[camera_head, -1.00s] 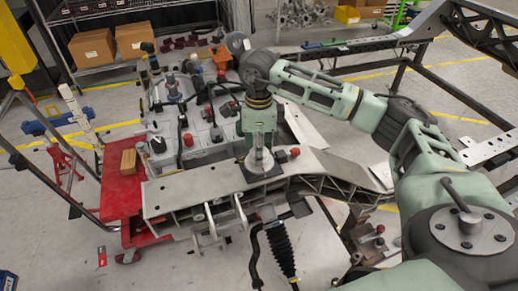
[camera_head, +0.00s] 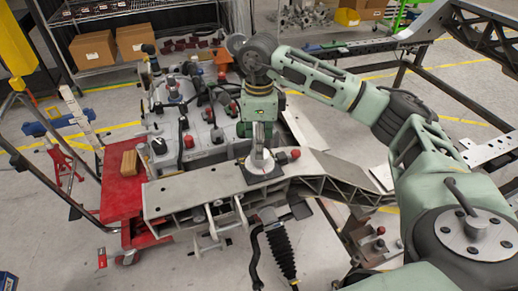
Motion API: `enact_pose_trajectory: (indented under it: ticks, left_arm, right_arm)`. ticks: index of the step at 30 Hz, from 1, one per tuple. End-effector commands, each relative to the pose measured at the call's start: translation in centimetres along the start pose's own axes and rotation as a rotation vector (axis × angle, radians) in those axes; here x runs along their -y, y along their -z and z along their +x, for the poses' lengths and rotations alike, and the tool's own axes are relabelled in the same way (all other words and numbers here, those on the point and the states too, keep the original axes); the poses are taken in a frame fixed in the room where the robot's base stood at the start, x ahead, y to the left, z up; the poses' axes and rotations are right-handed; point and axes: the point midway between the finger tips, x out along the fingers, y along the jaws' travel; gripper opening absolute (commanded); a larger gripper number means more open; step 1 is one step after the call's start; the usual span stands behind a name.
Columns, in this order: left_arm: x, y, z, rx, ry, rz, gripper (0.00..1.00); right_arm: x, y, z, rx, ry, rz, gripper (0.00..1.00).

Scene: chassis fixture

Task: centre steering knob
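The steering knob (camera_head: 261,157) appears to be the pale upright piece on a dark square plate (camera_head: 264,170), on top of the grey metal chassis beam. It looks close to upright; its exact tilt is too small to tell. My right arm comes in from the right, and its green end with my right gripper (camera_head: 259,140) is directly above the knob. The fingers are too small and merged with the knob to tell whether they touch it, or are open or shut. My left gripper is not in view.
A small red knob (camera_head: 295,154) stands just right of the plate. A red cart (camera_head: 122,198) with a brown block (camera_head: 129,163) is at left. A grey control panel with several levers and knobs (camera_head: 188,142) lies behind. The bare beam (camera_head: 195,190) extends left.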

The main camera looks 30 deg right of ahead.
Motion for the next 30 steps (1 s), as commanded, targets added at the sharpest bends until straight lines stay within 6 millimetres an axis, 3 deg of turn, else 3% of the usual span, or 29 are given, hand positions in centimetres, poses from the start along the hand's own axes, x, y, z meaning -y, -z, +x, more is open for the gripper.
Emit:
enact_pose_trajectory:
  ticks: [6,12,30]
  left_arm:
    - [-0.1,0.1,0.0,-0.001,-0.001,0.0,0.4]
    - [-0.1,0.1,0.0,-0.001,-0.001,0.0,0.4]
    - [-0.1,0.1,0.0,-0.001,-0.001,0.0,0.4]
  right_arm:
    - [0.0,-0.1,-4.8,0.003,0.002,-0.001,0.56]
    - [0.0,-0.1,-7.4,0.002,-0.001,-0.003,0.56]
    - [-0.1,-0.1,-8.0,0.0,-0.002,-0.002,0.56]
